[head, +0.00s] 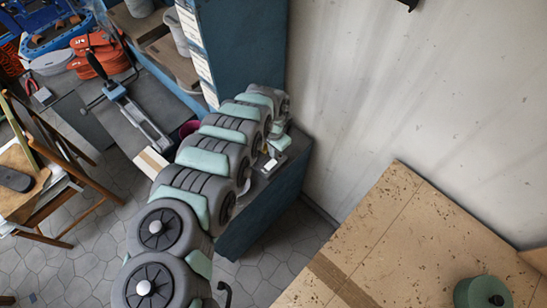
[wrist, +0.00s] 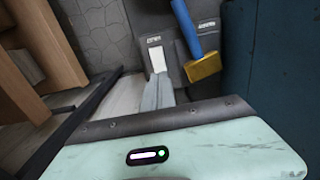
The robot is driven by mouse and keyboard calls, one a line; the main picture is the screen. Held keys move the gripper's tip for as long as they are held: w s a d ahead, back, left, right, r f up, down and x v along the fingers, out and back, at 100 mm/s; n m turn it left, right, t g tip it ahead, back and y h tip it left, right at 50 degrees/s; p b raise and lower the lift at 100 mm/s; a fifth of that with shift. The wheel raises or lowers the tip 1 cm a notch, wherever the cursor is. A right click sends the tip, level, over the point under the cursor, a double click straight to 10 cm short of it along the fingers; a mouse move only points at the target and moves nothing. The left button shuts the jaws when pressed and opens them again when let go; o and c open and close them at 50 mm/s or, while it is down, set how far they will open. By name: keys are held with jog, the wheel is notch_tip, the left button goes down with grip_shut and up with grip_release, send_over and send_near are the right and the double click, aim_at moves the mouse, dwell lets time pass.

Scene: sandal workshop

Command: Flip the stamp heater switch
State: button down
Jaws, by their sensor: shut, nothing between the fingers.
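The stamp heater appears to be the grey box (wrist: 182,42) at the top middle of the wrist view. A white rectangular piece (wrist: 157,58), likely its switch, sits on its left part under a small label. Whether it is on or off cannot be told. A stamp with a blue handle (wrist: 188,28) and a brass block (wrist: 203,68) lies at the box's right part. My gripper (wrist: 160,78) is shut and empty, its fingertips just below the white piece in the picture. Contact cannot be told. In the head view my arm largely hides this area.
A blue cabinet wall (wrist: 267,50) stands close on the right. Wooden furniture (wrist: 48,45) is at the left. In the head view, a lever tool (head: 135,112) stands on the bench left of my arm, and a cork-coloured table (head: 400,245) is at the lower right.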

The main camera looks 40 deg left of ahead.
aim_at(273, 161)
jog(key=shift+f+b, duration=0.35)
jog(key=shift+f, duration=1.85)
